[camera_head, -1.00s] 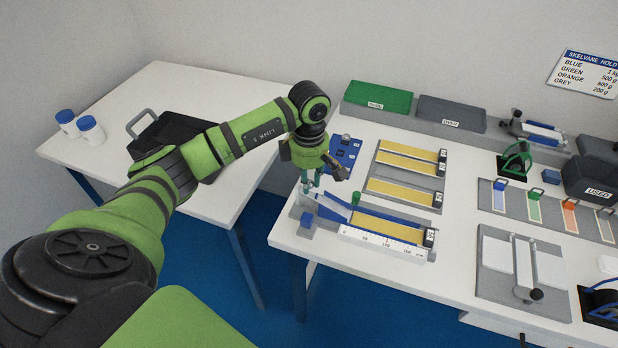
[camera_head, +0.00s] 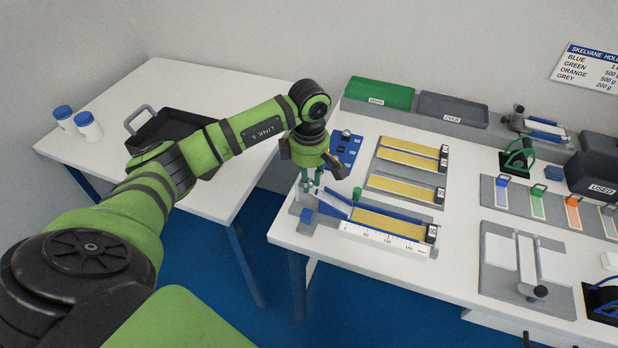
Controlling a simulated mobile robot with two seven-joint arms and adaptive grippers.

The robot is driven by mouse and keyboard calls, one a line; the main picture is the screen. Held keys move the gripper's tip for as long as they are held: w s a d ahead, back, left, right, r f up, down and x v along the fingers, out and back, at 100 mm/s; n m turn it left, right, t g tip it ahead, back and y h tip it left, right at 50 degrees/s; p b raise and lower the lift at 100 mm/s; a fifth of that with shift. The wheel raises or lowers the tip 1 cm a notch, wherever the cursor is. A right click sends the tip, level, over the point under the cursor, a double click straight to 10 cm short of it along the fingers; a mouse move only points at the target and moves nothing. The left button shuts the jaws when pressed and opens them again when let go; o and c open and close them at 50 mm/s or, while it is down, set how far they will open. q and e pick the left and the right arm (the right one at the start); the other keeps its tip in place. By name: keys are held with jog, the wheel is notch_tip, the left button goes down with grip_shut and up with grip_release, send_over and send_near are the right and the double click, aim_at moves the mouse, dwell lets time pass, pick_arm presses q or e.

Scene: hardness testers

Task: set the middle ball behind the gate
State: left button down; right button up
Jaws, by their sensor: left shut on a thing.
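My left gripper (camera_head: 309,188) points down at the raised left end of the blue ramp (camera_head: 333,203). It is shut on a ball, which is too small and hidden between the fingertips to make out. The gate at the ramp's top cannot be made out clearly behind the fingers. The ramp runs down to a yellow track (camera_head: 390,223) with a white scale (camera_head: 385,239) along its front. A shiny ball (camera_head: 346,133) sits on the blue ball plate (camera_head: 345,152) behind the gripper, which partly covers the plate. My right gripper is not in view.
More yellow tracks (camera_head: 405,188) lie behind. A green box (camera_head: 379,93) and grey box (camera_head: 452,108) stand at the back. A black tray (camera_head: 170,135) is on the left table.

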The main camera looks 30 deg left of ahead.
pick_arm(q)
jog(key=c, duration=1)
grip_release()
jog(key=shift+f, duration=0.1)
